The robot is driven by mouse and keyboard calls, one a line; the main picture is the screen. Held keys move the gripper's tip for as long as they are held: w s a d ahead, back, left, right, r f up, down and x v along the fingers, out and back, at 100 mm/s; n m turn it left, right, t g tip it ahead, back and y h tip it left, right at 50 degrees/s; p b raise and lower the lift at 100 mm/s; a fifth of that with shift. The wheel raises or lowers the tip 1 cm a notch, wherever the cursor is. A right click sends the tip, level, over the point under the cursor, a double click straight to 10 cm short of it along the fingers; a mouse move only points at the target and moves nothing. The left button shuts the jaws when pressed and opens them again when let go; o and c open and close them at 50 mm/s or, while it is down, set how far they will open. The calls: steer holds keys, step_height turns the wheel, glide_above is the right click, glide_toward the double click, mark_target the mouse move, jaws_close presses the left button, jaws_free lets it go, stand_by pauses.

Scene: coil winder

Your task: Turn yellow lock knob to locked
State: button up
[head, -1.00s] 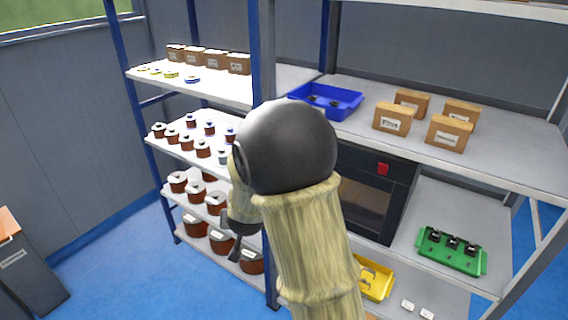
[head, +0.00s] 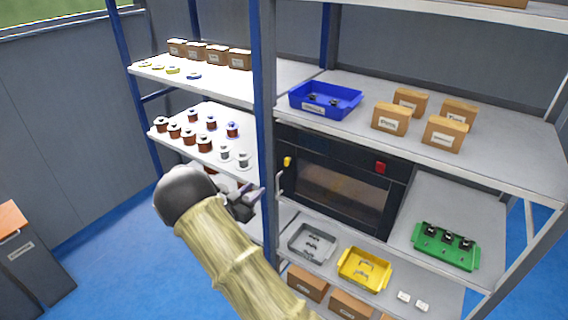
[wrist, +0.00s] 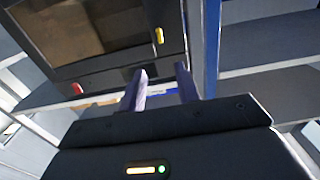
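The yellow lock knob (head: 287,161) is small and upright on the upper left of the black machine's front. It also shows in the wrist view (wrist: 159,36), near the edge of the machine's face. The black machine (head: 345,160) has a dark window and stands on the middle shelf of the right rack. My gripper (head: 258,197) is to the lower left of the knob, beside the blue rack post, apart from the knob. In the wrist view its two fingers (wrist: 161,80) stand apart with nothing between them.
A blue rack post (head: 264,120) stands close to my gripper. A red button (head: 380,168) is on the machine's right. Below are a grey tray (head: 293,243) and a yellow tray (head: 345,278). A green tray (head: 418,256) is at right. Shelves of spools are at left.

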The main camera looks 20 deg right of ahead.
mark_target(285, 162)
steer(key=p+x, duration=0.6)
steer(key=x, duration=1.1)
steer(key=shift+w+d, duration=0.15)
steer(key=shift+d, duration=0.05)
jaws_close()
